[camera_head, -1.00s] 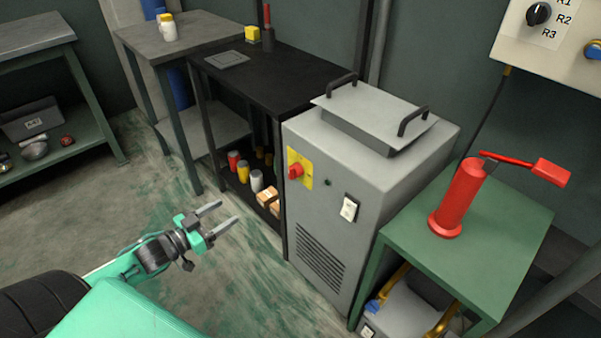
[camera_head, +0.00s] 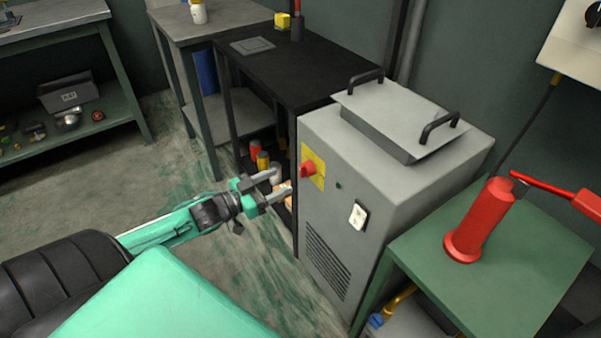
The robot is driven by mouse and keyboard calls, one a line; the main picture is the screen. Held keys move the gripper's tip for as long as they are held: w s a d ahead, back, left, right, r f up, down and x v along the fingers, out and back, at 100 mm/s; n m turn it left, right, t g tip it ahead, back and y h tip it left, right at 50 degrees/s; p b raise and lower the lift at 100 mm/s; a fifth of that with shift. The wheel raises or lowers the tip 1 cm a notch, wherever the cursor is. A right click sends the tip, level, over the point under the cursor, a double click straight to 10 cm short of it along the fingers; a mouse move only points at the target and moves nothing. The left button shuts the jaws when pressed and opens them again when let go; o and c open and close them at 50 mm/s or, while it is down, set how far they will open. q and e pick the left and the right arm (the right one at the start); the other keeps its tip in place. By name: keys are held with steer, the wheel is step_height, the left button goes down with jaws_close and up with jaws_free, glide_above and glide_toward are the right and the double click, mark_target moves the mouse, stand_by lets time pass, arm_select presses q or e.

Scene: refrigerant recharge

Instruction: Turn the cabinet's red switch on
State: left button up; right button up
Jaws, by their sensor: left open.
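The grey cabinet (camera_head: 375,205) stands in the middle right, with two black handles on top. Its red switch (camera_head: 308,168) is a knob on a yellow plate (camera_head: 319,180) at the upper left of the front face. My left gripper (camera_head: 284,184) is open and empty, its fingers pointing right towards the red switch. It looks a little left of and below the switch; I cannot tell if it touches the cabinet. A white rocker switch (camera_head: 357,215) sits lower right on the same face. My right gripper is not in view.
A green table (camera_head: 480,265) with a red hand pump (camera_head: 480,222) stands right of the cabinet. A black table (camera_head: 300,68) stands behind left, with bottles (camera_head: 262,160) on its lower shelf. The floor (camera_head: 130,195) left of my arm is clear.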

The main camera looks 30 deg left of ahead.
mark_target(300, 172)
arm_select(q)
steer(key=b+x, duration=0.1)
steer(key=x, duration=0.5)
steer(key=shift+x, duration=1.05)
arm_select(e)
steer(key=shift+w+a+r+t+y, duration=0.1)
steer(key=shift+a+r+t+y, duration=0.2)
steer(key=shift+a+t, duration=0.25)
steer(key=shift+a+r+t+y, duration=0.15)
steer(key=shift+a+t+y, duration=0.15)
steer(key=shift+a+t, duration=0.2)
arm_select(q)
steer(key=c, duration=0.9)
steer(key=shift+c, duration=0.2)
